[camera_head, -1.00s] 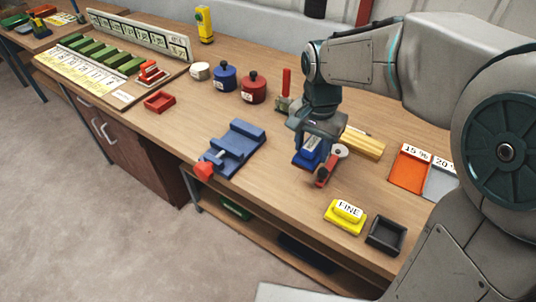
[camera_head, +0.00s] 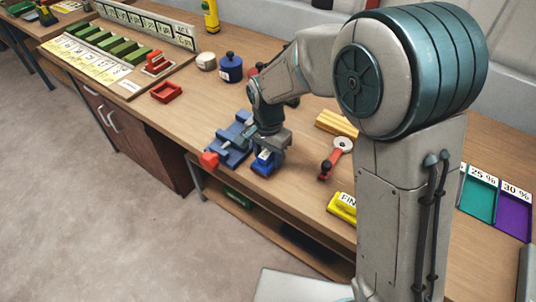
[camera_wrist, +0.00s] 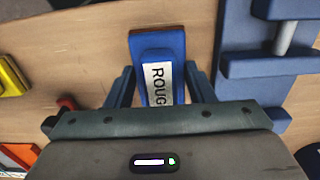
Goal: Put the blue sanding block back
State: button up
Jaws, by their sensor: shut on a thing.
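The blue sanding block (camera_wrist: 158,50) has a white label reading "ROUG", the rest hidden by my gripper. In the head view, the block (camera_head: 263,163) is under my gripper (camera_head: 266,150), just right of the blue vise (camera_head: 232,140). In the wrist view, my gripper (camera_wrist: 159,88) has a finger on each side of the block and is shut on it. I cannot tell whether the block touches the bench. The yellow block labelled "FIN" (camera_head: 343,203) is partly hidden by my arm.
A red tray (camera_head: 166,92) is at the left. Teal (camera_head: 478,200) and purple (camera_head: 513,212) trays stand at the far right. The bench front between vise and yellow block looks clear.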

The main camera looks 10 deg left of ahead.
aim_at(268, 151)
jog(key=shift+f, duration=0.4)
jog(key=shift+f, duration=0.15)
jog(key=o, duration=0.9)
jog(key=shift+o, duration=0.2)
notch_tip(268, 151, up, 12)
jog(key=shift+r, duration=0.15)
